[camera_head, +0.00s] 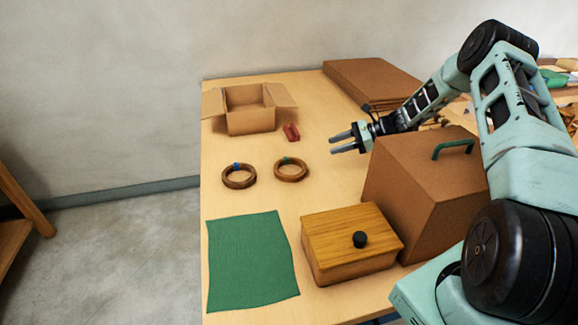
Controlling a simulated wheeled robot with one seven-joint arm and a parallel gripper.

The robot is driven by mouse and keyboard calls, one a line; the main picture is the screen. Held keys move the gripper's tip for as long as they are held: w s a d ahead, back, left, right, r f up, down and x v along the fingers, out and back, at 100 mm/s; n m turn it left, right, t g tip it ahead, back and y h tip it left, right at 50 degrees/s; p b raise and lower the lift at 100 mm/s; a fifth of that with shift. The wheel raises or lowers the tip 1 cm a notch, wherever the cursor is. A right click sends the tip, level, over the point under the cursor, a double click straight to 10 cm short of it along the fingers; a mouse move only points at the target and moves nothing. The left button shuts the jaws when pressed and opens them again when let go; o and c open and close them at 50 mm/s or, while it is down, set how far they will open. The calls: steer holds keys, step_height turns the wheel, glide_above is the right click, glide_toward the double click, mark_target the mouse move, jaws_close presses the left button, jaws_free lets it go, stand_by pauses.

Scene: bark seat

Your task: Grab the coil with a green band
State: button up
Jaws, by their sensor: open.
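The coil with a green band (291,176) is a brown ring lying flat on the table, its green band at the back of the ring. A like coil with a blue band (239,183) lies just to its left, apart from it. My gripper (333,144) is open and empty. It points left, behind and to the right of the green-banded coil and apart from it in the picture. Its height above the table is hard to tell.
An open cardboard box (249,121) and a small red object (291,132) are behind the coils. A green cloth (252,260), a wooden box with a black knob (352,240) and a large brown case (420,190) are in front and right. Table (215,165) around the coils is clear.

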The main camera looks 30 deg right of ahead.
mark_target(296, 159)
steer(key=shift+d+f+m+t, duration=0.2)
steer(key=shift+d+m, duration=0.05)
steer(key=shift+d, duration=0.25)
steer(key=shift+d+f+m+t, duration=0.15)
steer(key=shift+d+m+t, duration=0.1)
steer(key=shift+d, duration=0.25)
steer(key=shift+w+f, duration=0.1)
steer(key=shift+f, duration=0.15)
steer(key=b+x, duration=0.2)
steer(key=x, duration=0.6)
steer(key=b+x, duration=0.3)
steer(key=x, duration=0.5)
steer(key=shift+w+f, duration=0.25)
steer(key=shift+f, duration=0.05)
jaws_close()
